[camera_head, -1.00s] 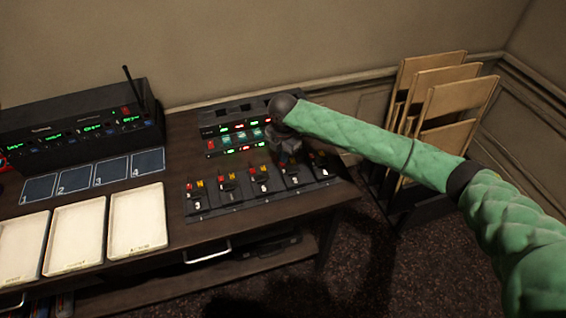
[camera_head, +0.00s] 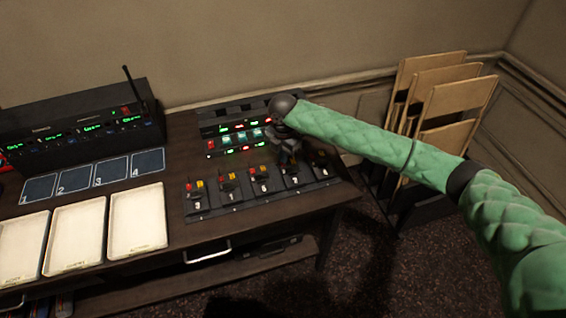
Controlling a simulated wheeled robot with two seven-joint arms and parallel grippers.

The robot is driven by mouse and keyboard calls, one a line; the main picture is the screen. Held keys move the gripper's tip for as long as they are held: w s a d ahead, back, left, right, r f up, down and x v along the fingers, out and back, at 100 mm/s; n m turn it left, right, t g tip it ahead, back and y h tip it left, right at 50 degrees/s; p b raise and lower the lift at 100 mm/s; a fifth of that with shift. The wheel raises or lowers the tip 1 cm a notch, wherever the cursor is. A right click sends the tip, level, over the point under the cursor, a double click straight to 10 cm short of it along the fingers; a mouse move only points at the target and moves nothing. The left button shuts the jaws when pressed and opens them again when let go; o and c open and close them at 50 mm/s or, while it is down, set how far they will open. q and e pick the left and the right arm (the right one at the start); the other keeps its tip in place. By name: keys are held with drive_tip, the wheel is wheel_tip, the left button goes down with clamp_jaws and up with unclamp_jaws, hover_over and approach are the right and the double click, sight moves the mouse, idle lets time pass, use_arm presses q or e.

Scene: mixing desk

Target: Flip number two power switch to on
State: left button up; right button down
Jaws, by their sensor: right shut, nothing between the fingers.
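The black switch panel (camera_head: 215,212) lies along the desk's front right part. It holds several numbered switch units in a row, with red and yellow parts on the units at left and middle. The left units look to read 3 and 1; the digits farther right are too small or dark to read surely. My right gripper (camera_head: 291,158) is shut and empty, pointing down over the back edge of the panel's right half. It hides part of the units there, and I cannot tell whether it touches one. My left gripper is not in view.
A console with green and red lights (camera_head: 222,144) stands behind the panel, close to my right gripper. A black radio rack (camera_head: 80,128) with an antenna is at the left. White trays (camera_head: 137,219) and numbered blue cards (camera_head: 76,180) lie left of the panel. Wooden boards (camera_head: 455,100) stand at right.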

drive_tip(key=shift+f, duration=0.9)
idle(0.6)
drive_tip(key=shift+r+p, duration=2.75)
drive_tip(key=shift+r, duration=0.8)
